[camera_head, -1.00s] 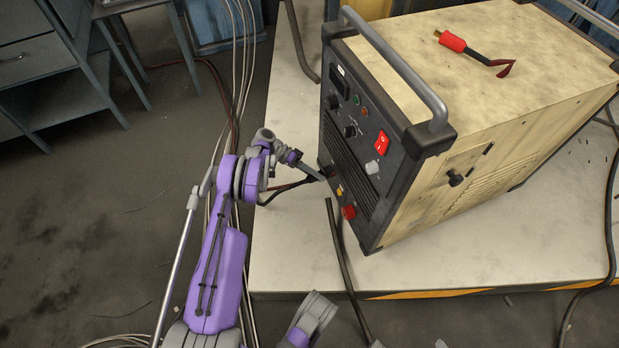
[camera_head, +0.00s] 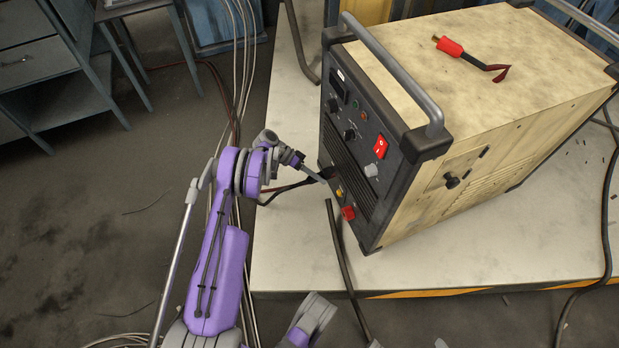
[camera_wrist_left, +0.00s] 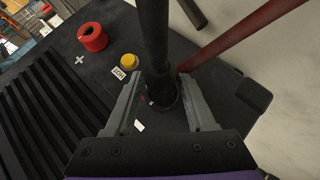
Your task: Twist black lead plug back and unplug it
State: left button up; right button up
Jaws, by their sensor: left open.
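The black lead plug (camera_wrist_left: 156,60) shows in the left wrist view as a dark cylinder at the front panel of the welding machine (camera_head: 400,170). In the head view the plug (camera_head: 327,173) is at the panel's lower left, partly hidden by my gripper. My left gripper (camera_head: 322,180) is at the plug. In the left wrist view its two fingers (camera_wrist_left: 162,100) stand open, one on each side of the plug. I cannot tell whether the fingers touch it. The plug's seat in the panel is partly hidden. My right gripper is not clearly in view.
A red socket (camera_wrist_left: 92,37) and a yellow button (camera_wrist_left: 129,60) sit beside the plug. A red plug with a short lead (camera_head: 452,46) lies on top of the machine. A dark cable (camera_head: 340,250) hangs over the white table edge (camera_head: 285,240). A red cable (camera_wrist_left: 240,35) passes close to the right finger.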

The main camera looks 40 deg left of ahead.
aim_at(303, 182)
pick_arm(q)
jog(key=shift+r+m+t+y+p, duration=0.1)
jog(key=shift+m+t+y+p, duration=0.3)
jog(key=shift+y+p, duration=0.65)
jog(key=shift+m+t+y+p, duration=0.3)
jog(key=shift+m+y+p, duration=0.25)
jog(key=shift+y, duration=0.5)
jog(key=shift+m+t+y, duration=0.25)
jog(key=shift+t+y, duration=0.05)
jog(key=shift+y, duration=0.2)
jog(key=shift+a+f+m+t+y, duration=0.15)
jog(key=shift+m+t+y, duration=0.25)
jog(key=shift+y, duration=0.6)
grip_shut()
jog(key=shift+f+n+g+h+b, duration=0.15)
jog(key=shift+n+g+h+b, duration=0.2)
jog(key=shift+h, duration=0.35)
jog(key=n+g+h+b, duration=0.1)
jog(key=h+b, duration=0.1)
jog(key=h, duration=0.1)
jog(key=shift+s+a, duration=0.35)
jog(key=shift+s, duration=0.45)
jog(key=shift+s+a, duration=0.4)
jog(key=shift+s, duration=0.4)
jog(key=shift+s+a, duration=0.35)
jog(key=shift+s, duration=0.45)
